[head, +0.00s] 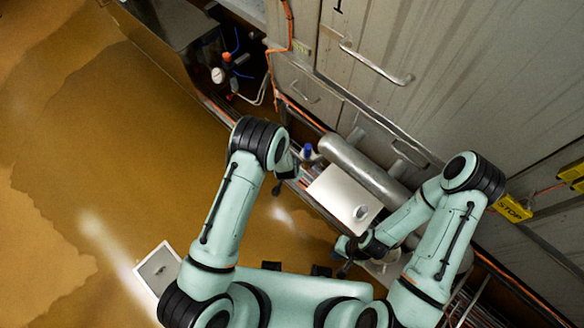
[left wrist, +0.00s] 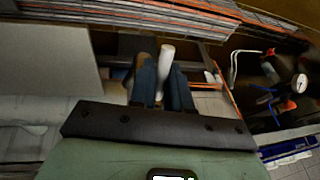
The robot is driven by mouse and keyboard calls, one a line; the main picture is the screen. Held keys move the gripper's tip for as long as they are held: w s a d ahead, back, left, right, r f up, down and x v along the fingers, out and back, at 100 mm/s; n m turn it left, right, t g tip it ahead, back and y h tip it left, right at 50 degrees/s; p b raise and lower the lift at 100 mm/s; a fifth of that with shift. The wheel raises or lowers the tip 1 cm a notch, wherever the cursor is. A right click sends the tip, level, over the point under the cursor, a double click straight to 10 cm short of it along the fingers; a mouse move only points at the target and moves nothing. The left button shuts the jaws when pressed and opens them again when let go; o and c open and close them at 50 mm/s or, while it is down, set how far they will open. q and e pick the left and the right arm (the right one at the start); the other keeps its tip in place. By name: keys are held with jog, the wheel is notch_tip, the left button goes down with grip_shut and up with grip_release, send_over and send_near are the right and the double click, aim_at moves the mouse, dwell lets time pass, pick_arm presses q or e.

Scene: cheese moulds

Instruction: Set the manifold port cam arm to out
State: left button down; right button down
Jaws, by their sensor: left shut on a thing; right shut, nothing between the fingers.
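In the left wrist view my left gripper (left wrist: 162,78) has its two blue fingers shut on a pale, rod-like lever (left wrist: 166,56). The lever sticks up past the fingertips. It may be the cam arm; no marking on it can be read. My right gripper (head: 345,268) is shut and empty, low beside the white box.
A white box (head: 335,192) with a round knob and a metal cylinder (head: 362,168) lie between my arms. A gauge (head: 218,75) with red fittings and blue tubes stands farther left. Grey cabinets (head: 440,70) line the wall. The brown floor at left is open.

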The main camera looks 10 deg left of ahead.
pick_arm(q)
jog(key=shift+w, duration=0.1)
jog(key=c, duration=1.3)
grip_release()
jog(key=v, duration=1.3)
jog(key=shift+a+r, duration=0.1)
jog(key=shift+r, duration=0.1)
jog(key=s+a+f+n+g, duration=0.35)
jog(key=s+a+f, duration=0.35)
jog(key=s, duration=0.4)
jog(key=s+f+n+h, duration=0.1)
jog(key=s+n, duration=0.1)
jog(key=s, duration=0.2)
jog(key=s+d+f+n+g+h, duration=0.1)
jog(key=s+n, duration=0.2)
jog(key=s, duration=0.1)
jog(key=s+f+n+h, duration=0.1)
jog(key=s+f+n, duration=0.1)
jog(key=s, duration=0.2)
jog(key=shift+d+g, duration=0.2)
jog(key=shift+g, duration=0.15)
